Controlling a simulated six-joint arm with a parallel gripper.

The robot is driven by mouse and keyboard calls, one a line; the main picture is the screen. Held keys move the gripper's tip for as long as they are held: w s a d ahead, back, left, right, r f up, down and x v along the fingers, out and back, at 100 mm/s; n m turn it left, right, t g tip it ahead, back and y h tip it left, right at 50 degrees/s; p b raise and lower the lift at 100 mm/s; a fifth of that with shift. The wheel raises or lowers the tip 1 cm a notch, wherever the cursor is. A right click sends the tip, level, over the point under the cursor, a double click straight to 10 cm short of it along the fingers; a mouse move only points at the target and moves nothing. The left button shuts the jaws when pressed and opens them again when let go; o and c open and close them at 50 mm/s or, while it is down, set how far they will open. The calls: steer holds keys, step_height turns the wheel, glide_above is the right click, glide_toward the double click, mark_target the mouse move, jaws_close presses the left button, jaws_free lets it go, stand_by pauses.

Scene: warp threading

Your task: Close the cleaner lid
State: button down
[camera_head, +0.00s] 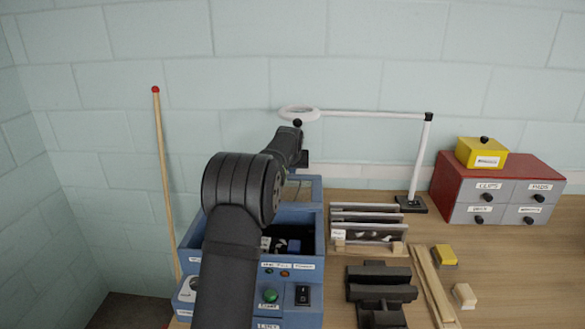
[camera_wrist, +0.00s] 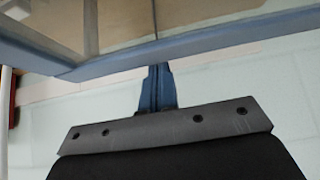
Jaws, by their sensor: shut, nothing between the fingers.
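The blue cleaner (camera_head: 316,240) stands at the left of the bench, partly covered by my arm. Its top is open, with dark contents showing inside. The lid (camera_head: 316,186), a blue frame around a see-through panel, appears raised at the back of the cleaner. In the wrist view the lid's blue rim (camera_wrist: 210,43) crosses the top of the picture. My gripper (camera_wrist: 157,68) is shut and empty, its fingertips at or close to that rim; I cannot tell whether they touch. In the head view the fingers are hidden behind my arm.
A white pole with a ring (camera_head: 299,113) stands close behind my wrist. A slotted rack (camera_head: 370,228), a dark block (camera_head: 381,285) and wooden strips (camera_head: 432,285) lie right of the cleaner. A red drawer cabinet (camera_head: 500,170) stands farther right. A thin stick (camera_head: 164,180) leans at left.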

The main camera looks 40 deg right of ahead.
mark_target(289, 194)
stand_by(0.3)
steer(key=s+a, duration=1)
stand_by(0.4)
